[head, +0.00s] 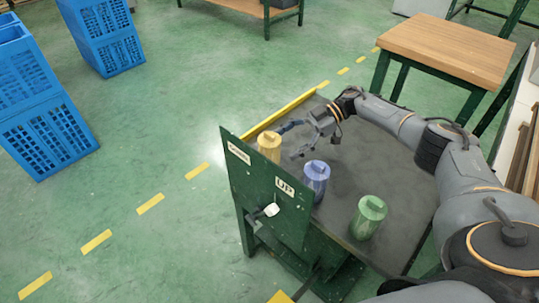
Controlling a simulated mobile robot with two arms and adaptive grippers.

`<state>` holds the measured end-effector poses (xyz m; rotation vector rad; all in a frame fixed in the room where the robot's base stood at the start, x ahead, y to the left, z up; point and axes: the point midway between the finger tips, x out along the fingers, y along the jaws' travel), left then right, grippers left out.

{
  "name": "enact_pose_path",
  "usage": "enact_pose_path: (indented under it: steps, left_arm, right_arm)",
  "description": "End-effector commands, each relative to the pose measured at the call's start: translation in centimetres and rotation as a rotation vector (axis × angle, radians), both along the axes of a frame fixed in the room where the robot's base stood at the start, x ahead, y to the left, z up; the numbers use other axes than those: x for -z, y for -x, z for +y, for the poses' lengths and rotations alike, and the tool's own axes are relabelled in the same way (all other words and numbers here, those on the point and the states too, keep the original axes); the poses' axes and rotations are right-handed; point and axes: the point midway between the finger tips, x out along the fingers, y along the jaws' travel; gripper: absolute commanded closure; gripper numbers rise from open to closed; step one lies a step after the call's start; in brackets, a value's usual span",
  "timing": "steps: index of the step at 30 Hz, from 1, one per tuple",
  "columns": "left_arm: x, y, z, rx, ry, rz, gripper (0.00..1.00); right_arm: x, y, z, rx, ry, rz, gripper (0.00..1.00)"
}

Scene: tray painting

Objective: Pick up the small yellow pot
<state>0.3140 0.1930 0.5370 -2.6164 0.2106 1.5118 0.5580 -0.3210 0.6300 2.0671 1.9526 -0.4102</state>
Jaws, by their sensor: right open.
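The small yellow pot (269,146) stands upright at the far left edge of the dark cart top (345,225), partly hidden behind the green panel. My right gripper (291,141) is open, just right of the yellow pot. One finger reaches close to the pot; I cannot tell whether it touches. A blue pot (316,178) stands nearer, below the gripper. A green pot (368,217) stands farther right on the same top. My left gripper is not in view.
An upright green panel (262,192) marked "UP" borders the cart's left side. A wooden-topped table (447,48) stands behind at the right. Blue crates (45,130) stand on the floor at the left. The back middle of the cart top is clear.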

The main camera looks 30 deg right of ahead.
Motion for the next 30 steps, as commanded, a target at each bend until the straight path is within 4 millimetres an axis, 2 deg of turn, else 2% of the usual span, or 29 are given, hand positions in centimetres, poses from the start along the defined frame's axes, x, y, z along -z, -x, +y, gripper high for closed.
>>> enact_pose_path:
  steps: [5,12,15,23,30]
  left_arm:
    - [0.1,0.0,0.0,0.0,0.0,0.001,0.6]
    - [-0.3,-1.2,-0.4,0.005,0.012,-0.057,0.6]
    - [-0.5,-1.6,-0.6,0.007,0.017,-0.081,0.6]
    - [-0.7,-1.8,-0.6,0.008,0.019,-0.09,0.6]
    - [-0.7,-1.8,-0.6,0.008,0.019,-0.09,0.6]
  right_arm:
    - [0.4,0.0,1.1,-0.001,0.0,0.002,0.21]
    - [1.0,-0.2,4.6,-0.001,0.0,0.002,0.21]
    - [1.4,-0.3,5.4,0.0,0.0,0.002,0.21]
    - [1.5,-0.3,5.7,0.001,0.0,0.002,0.21]
    - [1.4,-0.3,5.7,0.001,0.0,0.002,0.65]
